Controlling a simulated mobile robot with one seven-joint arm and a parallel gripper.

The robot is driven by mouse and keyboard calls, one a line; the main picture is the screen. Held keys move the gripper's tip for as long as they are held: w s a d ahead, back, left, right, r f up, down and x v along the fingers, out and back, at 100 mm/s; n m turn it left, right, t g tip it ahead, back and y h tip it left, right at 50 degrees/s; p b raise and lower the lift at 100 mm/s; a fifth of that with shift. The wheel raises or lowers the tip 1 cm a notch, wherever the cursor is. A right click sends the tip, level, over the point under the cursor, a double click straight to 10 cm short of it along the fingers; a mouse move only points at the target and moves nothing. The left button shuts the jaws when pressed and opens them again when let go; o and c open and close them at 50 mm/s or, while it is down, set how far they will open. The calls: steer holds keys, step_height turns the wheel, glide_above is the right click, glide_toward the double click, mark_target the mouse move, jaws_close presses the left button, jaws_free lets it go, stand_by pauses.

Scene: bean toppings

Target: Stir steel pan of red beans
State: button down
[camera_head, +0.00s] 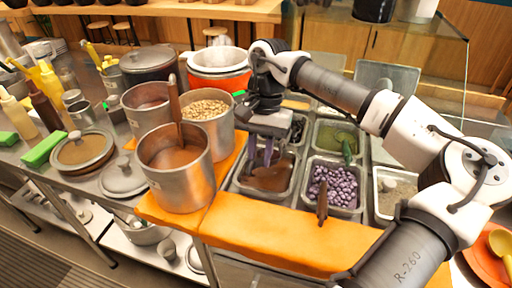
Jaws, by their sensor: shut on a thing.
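My gripper (262,152) points down over a steel pan (249,187) of reddish-brown beans (272,177), set in the counter. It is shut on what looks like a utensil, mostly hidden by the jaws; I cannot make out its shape. The jaw tips are low, close to the beans, and I cannot tell whether the utensil touches them. The hand hides the back part of this pan.
Steel pots (180,186) stand close on the left, one with a tall wooden handle (175,112). An orange board (275,240) runs in front.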

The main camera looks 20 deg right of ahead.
steer(key=b+x, duration=0.1)
steer(key=x, duration=0.1)
steer(key=b+x, duration=0.2)
steer(key=w+b+x, duration=0.1)
steer(key=x, duration=0.1)
steer(key=shift+d+f, duration=0.35)
steer(key=shift+f, duration=0.1)
steer(key=shift+s+a+f+t+h+b, duration=0.3)
steer(key=shift+f+t+h+b, duration=0.25)
steer(key=shift+b, duration=0.8)
steer(key=shift+s+d+r, duration=0.1)
